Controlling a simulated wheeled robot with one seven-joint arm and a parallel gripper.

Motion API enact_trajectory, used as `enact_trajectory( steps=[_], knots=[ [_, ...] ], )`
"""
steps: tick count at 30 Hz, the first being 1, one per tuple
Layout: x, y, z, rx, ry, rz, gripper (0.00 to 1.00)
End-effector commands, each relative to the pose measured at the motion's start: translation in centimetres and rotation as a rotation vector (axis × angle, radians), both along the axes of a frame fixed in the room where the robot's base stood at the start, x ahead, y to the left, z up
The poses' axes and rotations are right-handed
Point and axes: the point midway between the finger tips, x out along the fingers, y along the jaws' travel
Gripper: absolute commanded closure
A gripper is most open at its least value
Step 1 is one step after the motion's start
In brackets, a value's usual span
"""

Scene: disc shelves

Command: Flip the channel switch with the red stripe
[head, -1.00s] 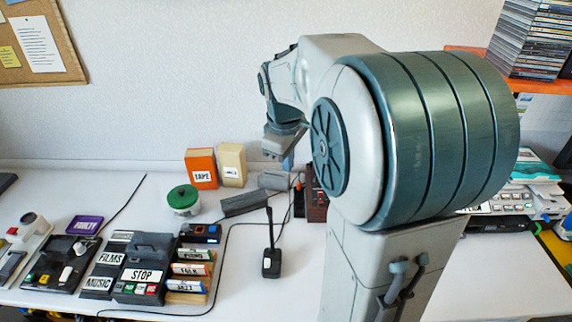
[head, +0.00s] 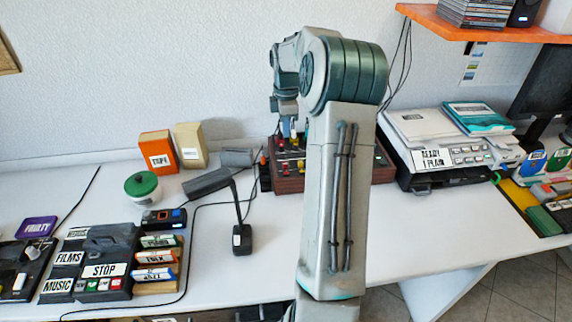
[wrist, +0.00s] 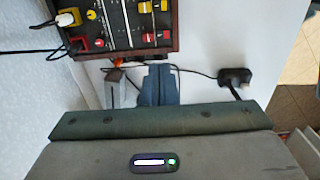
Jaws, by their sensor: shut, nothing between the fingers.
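A brown-sided mixer box (head: 288,186) with red, yellow and white controls on its dark top stands at the back of the desk, partly hidden behind my arm. In the wrist view the mixer (wrist: 120,22) fills the top left, with red and yellow switches and pale lines on its panel. I cannot tell which switch has a red stripe. My gripper (head: 284,126) is above the mixer's left part in the head view. In the wrist view its blue-grey fingers (wrist: 157,84) are together and empty, just below the panel's edge in the picture.
A printer (head: 440,150) stands right. Cables run across the desk. The front middle desk is clear.

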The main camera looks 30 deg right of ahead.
Motion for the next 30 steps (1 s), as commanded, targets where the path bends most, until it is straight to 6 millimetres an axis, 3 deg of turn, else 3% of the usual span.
enact_trajectory(
  steps=[8, 22, 30],
  knots=[
    [0.0, 0.0, -0.9, 0.0, 0.001, -0.002, 1.0],
    [-0.1, 0.1, -10.2, 0.002, 0.004, -0.001, 1.0],
    [0.0, 0.1, -13.5, 0.0, 0.0, -0.002, 1.0]
  ],
)
